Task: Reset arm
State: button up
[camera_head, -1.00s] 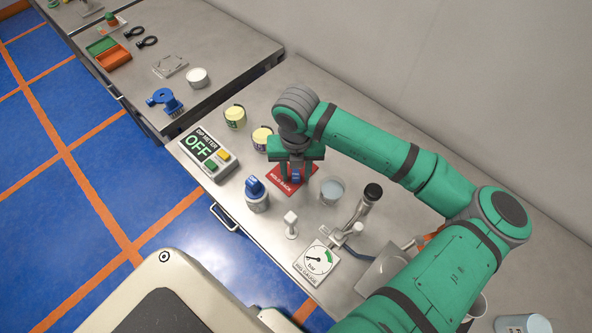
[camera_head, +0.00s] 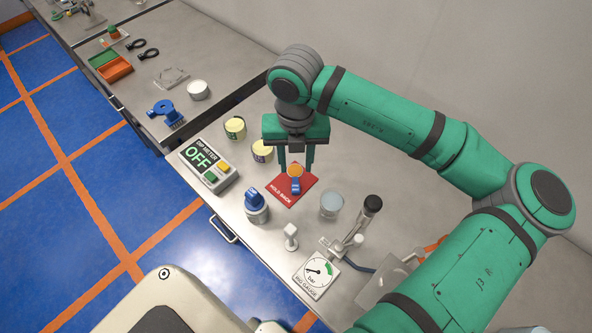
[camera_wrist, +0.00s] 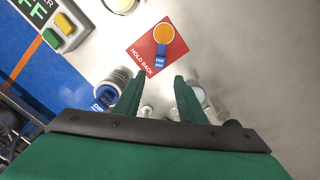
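My gripper (camera_head: 296,165) is open and empty, raised above the bench over the red HOLD BACK card (camera_head: 280,196). In the wrist view its two green fingers (camera_wrist: 158,98) stand apart with nothing between them. The card also shows in the wrist view (camera_wrist: 139,50). On the card lies a small item with an orange round top and a blue tag (camera_head: 295,184); it also shows in the wrist view (camera_wrist: 163,35). My green arm reaches in from the lower right.
Around the card stand a blue-topped jar (camera_head: 256,209), two yellow-labelled jars, a clear beaker (camera_head: 331,204) and the DIP METER (camera_head: 209,165) reading OFF. A rig gauge (camera_head: 316,276) and a black-capped fixture (camera_head: 371,206) stand nearer. A second bench lies at upper left.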

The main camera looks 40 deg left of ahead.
jog(key=shift+r, duration=0.75)
